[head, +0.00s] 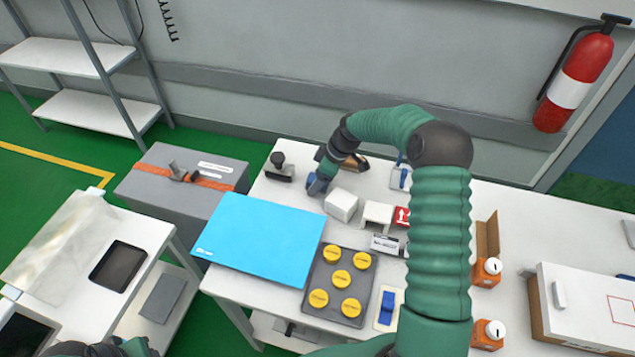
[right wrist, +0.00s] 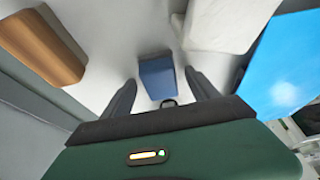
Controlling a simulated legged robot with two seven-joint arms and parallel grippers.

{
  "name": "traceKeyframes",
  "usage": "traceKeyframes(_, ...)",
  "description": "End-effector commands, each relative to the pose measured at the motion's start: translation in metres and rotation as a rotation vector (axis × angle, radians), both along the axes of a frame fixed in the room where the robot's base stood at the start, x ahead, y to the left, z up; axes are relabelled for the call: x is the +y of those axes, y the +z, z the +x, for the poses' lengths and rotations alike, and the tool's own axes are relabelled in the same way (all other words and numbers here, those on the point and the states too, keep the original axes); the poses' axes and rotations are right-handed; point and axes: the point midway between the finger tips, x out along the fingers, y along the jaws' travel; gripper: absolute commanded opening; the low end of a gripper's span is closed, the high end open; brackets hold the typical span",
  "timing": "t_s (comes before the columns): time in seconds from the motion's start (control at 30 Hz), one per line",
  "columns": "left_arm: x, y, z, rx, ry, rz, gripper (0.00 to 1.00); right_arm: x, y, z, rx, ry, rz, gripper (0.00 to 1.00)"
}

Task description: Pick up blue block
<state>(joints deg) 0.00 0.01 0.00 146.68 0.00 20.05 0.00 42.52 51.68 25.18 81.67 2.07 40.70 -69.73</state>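The blue block (right wrist: 157,78) lies on the white table in the right wrist view, ahead of and between the two dark fingers of my right gripper (right wrist: 160,92). The fingers are spread, with gaps on both sides of the block. In the head view, my right arm arches over the table and its gripper (head: 322,178) points down near the back edge. The blue block (head: 317,186) shows there only as a small patch, mostly hidden by the gripper. A part of my left arm shows at the bottom left corner; its fingers cannot be made out.
A white box (head: 342,205) stands close beside the block, and a brown object (head: 357,161) is behind. A bright blue sheet (head: 260,240) and a grey tray (head: 323,303) with several yellow discs lie nearer. A black-handled stamp (head: 279,168) stands left.

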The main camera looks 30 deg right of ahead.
Motion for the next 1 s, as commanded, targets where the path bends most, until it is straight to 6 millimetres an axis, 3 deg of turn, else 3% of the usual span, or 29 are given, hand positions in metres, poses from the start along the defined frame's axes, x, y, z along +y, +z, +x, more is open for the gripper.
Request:
traceKeyframes(0.07,0.0,0.0,0.0,0.0,0.0,0.0,0.36,0.0,0.0,0.0,0.0,0.0,0.0,0.59)
traceKeyframes(0.5,0.0,0.0,0.0,0.0,0.0,0.0,0.36,0.0,0.0,0.0,0.0,0.0,0.0,0.01)
traceKeyframes(0.77,0.0,0.001,0.0,0.0,0.0,0.0,0.36,-0.001,0.007,0.0,-0.002,-0.001,-0.001,0.0)
traceKeyframes(1.0,0.0,0.004,0.0,0.0,0.0,0.0,0.36,-0.001,0.061,0.001,-0.004,-0.002,-0.003,0.0)
